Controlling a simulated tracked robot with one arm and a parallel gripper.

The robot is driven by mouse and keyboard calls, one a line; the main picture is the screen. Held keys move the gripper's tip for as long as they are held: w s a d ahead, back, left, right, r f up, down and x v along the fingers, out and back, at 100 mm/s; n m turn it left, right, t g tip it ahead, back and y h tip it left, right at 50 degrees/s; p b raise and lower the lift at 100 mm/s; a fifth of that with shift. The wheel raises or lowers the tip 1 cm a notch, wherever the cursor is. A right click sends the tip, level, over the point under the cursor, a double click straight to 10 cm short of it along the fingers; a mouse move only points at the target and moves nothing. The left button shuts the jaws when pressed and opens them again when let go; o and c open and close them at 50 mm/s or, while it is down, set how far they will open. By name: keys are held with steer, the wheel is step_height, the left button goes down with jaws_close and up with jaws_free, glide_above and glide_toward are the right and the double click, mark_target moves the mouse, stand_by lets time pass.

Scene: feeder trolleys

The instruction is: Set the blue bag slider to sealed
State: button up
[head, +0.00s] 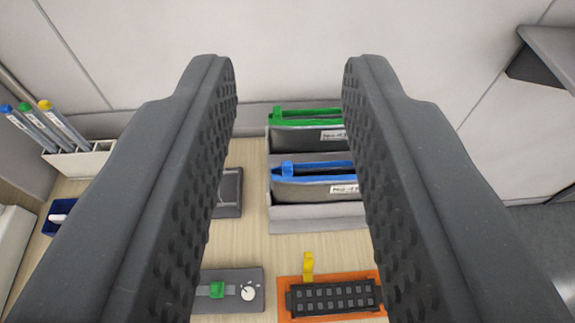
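The blue bag (305,189) stands in a grey holder in the middle of the head view, partly hidden on the right by my right finger. It has a blue zip strip along its top, a grey body and a white label. Its blue slider (288,169) is near the left end of the strip. My gripper (290,75) is open and empty. Its two dark, studded fingers frame the holder in the picture, and neither visibly touches the bag or slider.
A green-topped bag (300,132) stands behind the blue one. In front are a grey panel with a green slider and a knob (247,293), and an orange-based black block (335,297) with a yellow tab. Pens stand in a white holder (85,158) at left. A pale wall is behind.

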steer(key=shift+o, duration=1)
steer(key=shift+w, duration=0.1)
steer(key=g, duration=1.1)
glide_above(288, 164)
steer(key=s, duration=0.5)
step_height(288, 164, down, 28)
steer(key=shift+n, duration=0.3)
steer(key=x, duration=1.2)
steer(key=shift+f, duration=0.15)
jaws_close()
